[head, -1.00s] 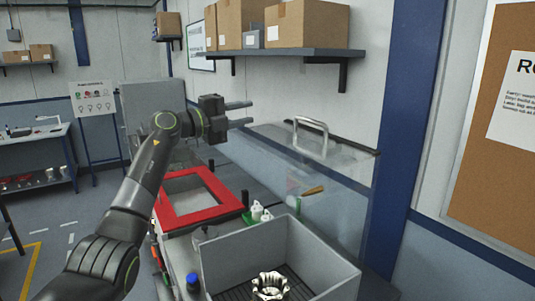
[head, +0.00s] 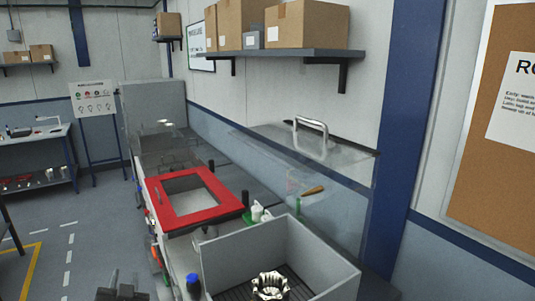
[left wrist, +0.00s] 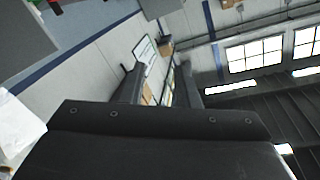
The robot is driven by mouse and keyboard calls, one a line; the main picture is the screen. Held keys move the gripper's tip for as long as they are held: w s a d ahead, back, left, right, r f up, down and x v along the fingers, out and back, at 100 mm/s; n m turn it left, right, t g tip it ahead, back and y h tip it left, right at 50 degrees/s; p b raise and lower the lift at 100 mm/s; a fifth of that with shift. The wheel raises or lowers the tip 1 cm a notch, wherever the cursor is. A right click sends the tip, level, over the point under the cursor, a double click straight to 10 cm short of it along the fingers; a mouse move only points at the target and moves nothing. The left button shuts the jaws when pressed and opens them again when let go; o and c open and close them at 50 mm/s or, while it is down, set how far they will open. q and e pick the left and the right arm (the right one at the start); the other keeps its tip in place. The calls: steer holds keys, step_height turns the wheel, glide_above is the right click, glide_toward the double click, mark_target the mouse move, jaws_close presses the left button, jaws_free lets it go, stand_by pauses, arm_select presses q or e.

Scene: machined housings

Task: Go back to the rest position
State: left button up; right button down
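My left gripper (head: 122,289) shows low at the bottom left of the head view, partly cut off by the lower edge. In the left wrist view its two dark fingers (left wrist: 160,80) stand apart with nothing between them, so it is open and empty. A metallic machined housing (head: 270,286) with a toothed rim sits in the grey open-topped box (head: 245,249), to the right of my left gripper and apart from it. My right gripper is in neither view.
A red-framed lid or window (head: 180,217) lies on the bench behind the box. A clear cover with a metal handle (head: 312,139) stands at the right. A blue-capped bottle (head: 193,284) stands left of the box. Floor at the left is open.

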arm_select(q)
steer(key=s+a+f+n+g+h, duration=0.15)
steer(key=s+f+g, duration=0.45)
steer(key=s+f, duration=0.7)
steer(key=s+d+f+g+h, duration=0.2)
steer(key=s+d+g, duration=0.1)
steer(key=s, duration=0.8)
steer(key=s+d+f+g+h, duration=0.1)
steer(key=s+d+f+g, duration=0.2)
steer(key=s, duration=0.9)
step_height(320, 180, down, 30)
steer(key=a+g+b, duration=0.2)
steer(key=b, duration=0.6)
steer(key=s+f+b, duration=0.3)
steer(key=s+f, duration=0.4)
steer(key=f, duration=0.4)
steer(key=s+d+f+g+b, duration=0.1)
steer(key=s+f+b, duration=0.2)
steer(key=s+f, duration=0.4)
step_height(320, 180, down, 5)
steer(key=shift+s+h, duration=0.3)
steer(key=shift+h, duration=0.15)
steer(key=shift+d, duration=0.1)
